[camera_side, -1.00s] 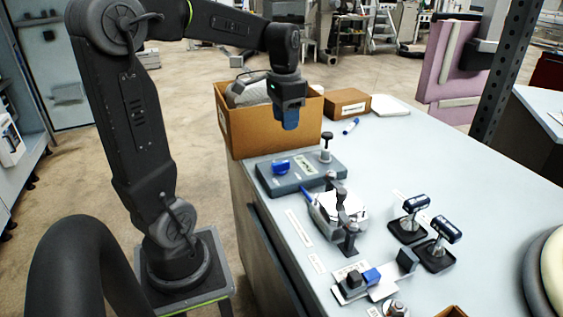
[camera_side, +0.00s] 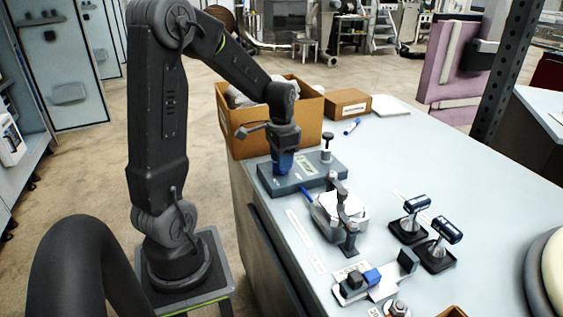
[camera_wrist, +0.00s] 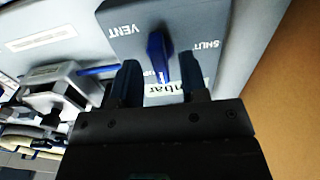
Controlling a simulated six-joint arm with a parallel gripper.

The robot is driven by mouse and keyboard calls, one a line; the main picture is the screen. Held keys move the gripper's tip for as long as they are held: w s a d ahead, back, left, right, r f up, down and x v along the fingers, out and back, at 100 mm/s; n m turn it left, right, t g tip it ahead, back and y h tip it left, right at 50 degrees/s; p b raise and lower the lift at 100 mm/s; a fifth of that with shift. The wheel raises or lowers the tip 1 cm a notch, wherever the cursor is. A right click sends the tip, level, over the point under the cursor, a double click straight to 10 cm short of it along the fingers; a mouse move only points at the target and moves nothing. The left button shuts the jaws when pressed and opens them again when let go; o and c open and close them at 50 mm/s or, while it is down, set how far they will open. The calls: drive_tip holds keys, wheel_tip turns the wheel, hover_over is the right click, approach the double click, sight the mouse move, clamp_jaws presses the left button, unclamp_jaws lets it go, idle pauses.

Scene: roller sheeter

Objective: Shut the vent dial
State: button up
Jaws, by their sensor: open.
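The vent dial (camera_wrist: 158,56) is a blue pointer knob on a dark grey box (camera_wrist: 195,18), between the printed words VENT and SHUT. In the wrist view its long shape lies nearly upright in the picture. My gripper (camera_wrist: 160,72) is open, with one finger on each side of the dial's near end; whether either finger touches it I cannot tell. In the side view my gripper (camera_side: 283,166) points down at the left part of the grey box (camera_side: 325,168) and hides the dial there.
A cardboard box (camera_side: 240,135) stands close behind the grey box. A black-topped post (camera_side: 326,148) rises from its right end. A clamp fixture (camera_side: 338,212) and a blue pen-like piece (camera_side: 307,195) are just in front.

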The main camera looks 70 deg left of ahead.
drive_tip(key=shift+f, duration=0.55)
clamp_jaws()
